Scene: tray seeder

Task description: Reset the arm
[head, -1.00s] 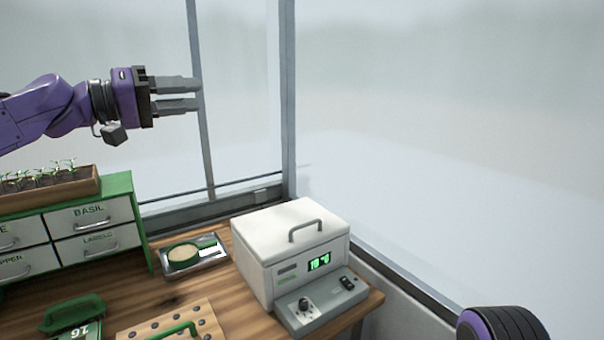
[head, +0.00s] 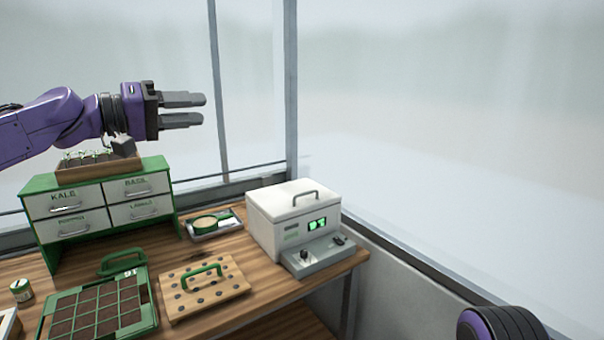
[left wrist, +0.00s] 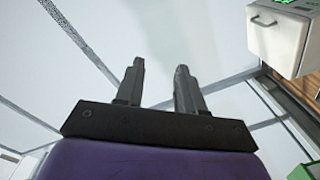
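My left gripper (head: 182,110) is raised in the air at the left of the head view, above the drawer cabinet and in front of the window. Its two dark fingers point right, with a gap between them and nothing in it. The left wrist view shows the same two fingers (left wrist: 160,85) apart and empty. Of my right arm only a purple and black part shows at the bottom right of the head view; its gripper is out of view.
The wooden table holds a green drawer cabinet (head: 90,188) with a seedling box (head: 97,172) on top, a white machine (head: 265,232), a green seed tray (head: 151,318), a pegboard with a green handle (head: 237,290) and a small metal tray (head: 229,229). The air right of my left gripper is clear.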

